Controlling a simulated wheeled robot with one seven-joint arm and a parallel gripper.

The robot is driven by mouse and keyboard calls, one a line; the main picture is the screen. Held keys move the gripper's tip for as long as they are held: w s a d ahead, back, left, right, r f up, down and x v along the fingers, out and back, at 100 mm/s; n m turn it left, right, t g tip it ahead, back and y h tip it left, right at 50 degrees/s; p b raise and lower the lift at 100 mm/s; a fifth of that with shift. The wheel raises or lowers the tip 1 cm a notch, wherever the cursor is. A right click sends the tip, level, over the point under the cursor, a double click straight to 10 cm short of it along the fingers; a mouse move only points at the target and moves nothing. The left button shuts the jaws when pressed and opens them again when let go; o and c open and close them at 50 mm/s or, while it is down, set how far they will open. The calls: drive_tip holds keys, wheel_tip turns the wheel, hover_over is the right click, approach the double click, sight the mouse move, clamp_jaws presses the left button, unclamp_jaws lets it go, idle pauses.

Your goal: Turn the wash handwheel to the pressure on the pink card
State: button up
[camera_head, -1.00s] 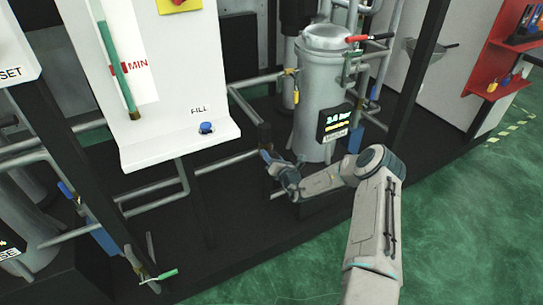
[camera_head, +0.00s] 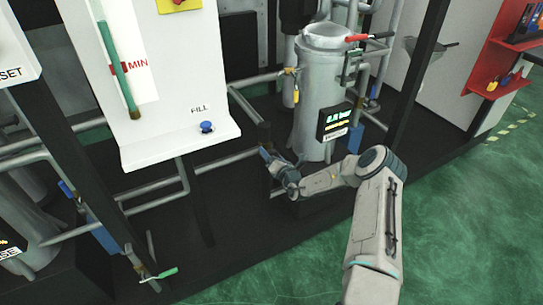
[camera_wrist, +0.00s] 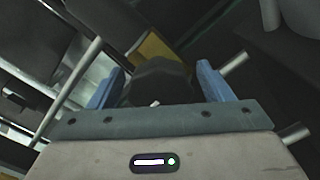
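In the wrist view a dark, rounded handwheel (camera_wrist: 158,80) with a small white mark sits between the two blue fingers of my gripper (camera_wrist: 160,70). The fingers flank it closely on both sides, and its far side is hidden. In the head view my gripper (camera_head: 268,155) is low, left of the grey vessel's base, and hides most of the wheel. A black display (camera_head: 337,120) on the vessel shows a green bar reading, too small to read surely, over a yellow line and a pale label. I see no pink card.
The grey vessel (camera_head: 322,85) stands close behind my arm. A white panel (camera_head: 180,100) with a blue FILL button (camera_head: 206,127) juts out at the left. Pipes (camera_head: 225,160) run beside my gripper. Green floor (camera_head: 450,230) is open at the right.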

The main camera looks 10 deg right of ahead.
drive_tip(key=shift+s, duration=0.1)
drive_tip(key=p+v, duration=0.1)
drive_tip(key=v, duration=1.2)
drive_tip(key=shift+s, duration=0.3)
drive_tip(key=shift+d+r, duration=0.1)
drive_tip(key=s+a+r+n+g+y+p, duration=0.2)
drive_tip(key=s+a+r+n+g+y, duration=0.2)
drive_tip(key=s+a+r+n+g, duration=0.6)
drive_tip(key=s+a+r+n+g+y+p, duration=0.3)
drive_tip(key=s+a+r+n+g, duration=0.25)
drive_tip(key=r+n, duration=0.85)
drive_tip(key=s+d+r+n+h+p, duration=0.2)
drive_tip(key=s+d+r+n+h, duration=0.3)
drive_tip(key=s+r+n, duration=0.3)
drive_tip(key=s+d+r+n+t+h+p, duration=0.1)
drive_tip(key=s+d+r+n+h+p, duration=0.2)
drive_tip(key=s+d+r+n+h, duration=0.3)
drive_tip(key=s+r+n+h, duration=0.1)
drive_tip(key=s+n, duration=0.1)
drive_tip(key=s, duration=0.3)
drive_tip(key=shift+r+h, duration=0.3)
drive_tip(key=shift+r, duration=0.1)
